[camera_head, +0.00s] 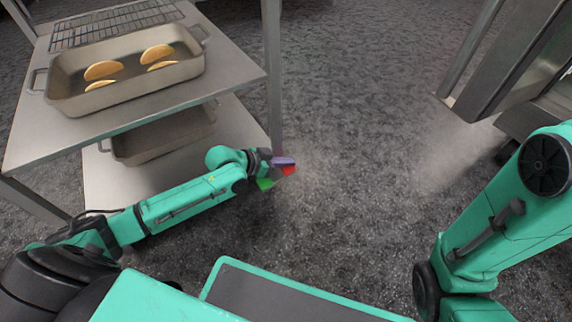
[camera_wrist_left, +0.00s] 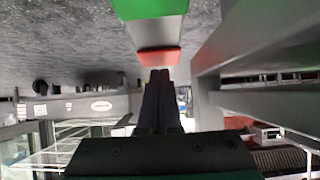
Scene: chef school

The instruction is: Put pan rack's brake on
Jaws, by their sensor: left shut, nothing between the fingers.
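The pan rack (camera_head: 235,75) stands at the left in the head view, with its near leg (camera_head: 272,80) running down to the floor. A small part with a green end and a red end (camera_head: 289,171) sits low by that leg and looks like the brake pedal. It also fills the top middle of the left wrist view (camera_wrist_left: 158,56). My left gripper (camera_head: 288,161) is shut and empty, with its fingertips right at the red end. Whether they touch it I cannot tell. The wheel itself is hidden. My right arm shows at the right, its gripper out of view.
A deep pan (camera_head: 130,93) with several yellow-brown pieces and a wire rack (camera_head: 115,24) are on the top shelf. Another pan (camera_head: 165,137) is on the lower shelf. Metal furniture (camera_head: 520,60) stands at the upper right. The floor (camera_head: 370,130) between is clear.

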